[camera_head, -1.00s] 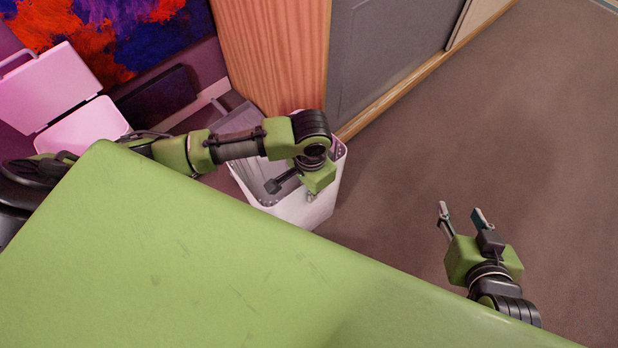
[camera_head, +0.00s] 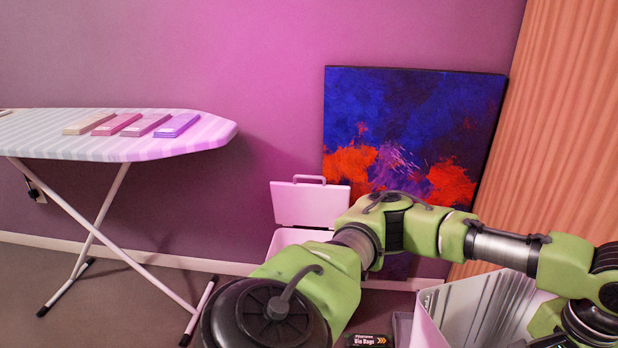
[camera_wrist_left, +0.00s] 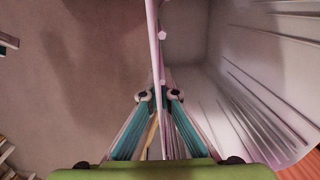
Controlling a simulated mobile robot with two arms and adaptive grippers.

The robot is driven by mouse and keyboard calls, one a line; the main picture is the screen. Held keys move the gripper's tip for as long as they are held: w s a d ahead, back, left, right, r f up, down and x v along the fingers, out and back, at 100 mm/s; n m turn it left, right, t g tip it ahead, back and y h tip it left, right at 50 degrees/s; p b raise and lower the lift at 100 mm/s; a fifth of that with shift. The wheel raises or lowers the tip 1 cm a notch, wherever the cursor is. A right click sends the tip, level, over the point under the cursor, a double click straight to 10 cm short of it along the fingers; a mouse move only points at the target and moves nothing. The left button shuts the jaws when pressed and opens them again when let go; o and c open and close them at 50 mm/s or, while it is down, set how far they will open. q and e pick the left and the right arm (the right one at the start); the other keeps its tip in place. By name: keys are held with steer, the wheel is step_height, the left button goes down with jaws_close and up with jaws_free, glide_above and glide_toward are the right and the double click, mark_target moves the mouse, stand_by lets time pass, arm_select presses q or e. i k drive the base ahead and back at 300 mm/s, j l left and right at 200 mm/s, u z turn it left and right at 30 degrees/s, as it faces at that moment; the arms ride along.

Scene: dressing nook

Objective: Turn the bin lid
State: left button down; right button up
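A white bin (camera_head: 478,310) stands open at the bottom right of the head view, cut off by the frame. Its streaked inner wall also shows on the right of the left wrist view (camera_wrist_left: 255,85). My left arm crosses above the bin, and its hand is partly cut off at the right edge. Behind the arm stands a pink box with a raised, handled lid (camera_head: 310,203). My right gripper is out of view.
An ironing board (camera_head: 120,150) holding several flat coloured blocks stands at the left. A blue and red painting (camera_head: 415,130) leans on the wall. A corrugated orange panel (camera_head: 565,130) rises at the right. A dark "Bio Bags" box (camera_head: 368,340) lies low, near the bin.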

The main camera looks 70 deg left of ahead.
mark_target(312, 205)
steer(key=u, duration=0.45)
steer(key=k+u, duration=0.15)
steer(key=u, duration=0.75)
steer(key=k+u, duration=0.1)
steer(key=u, duration=0.35)
steer(key=j+u, duration=0.1)
steer(key=u, duration=0.35)
steer(key=k, duration=0.05)
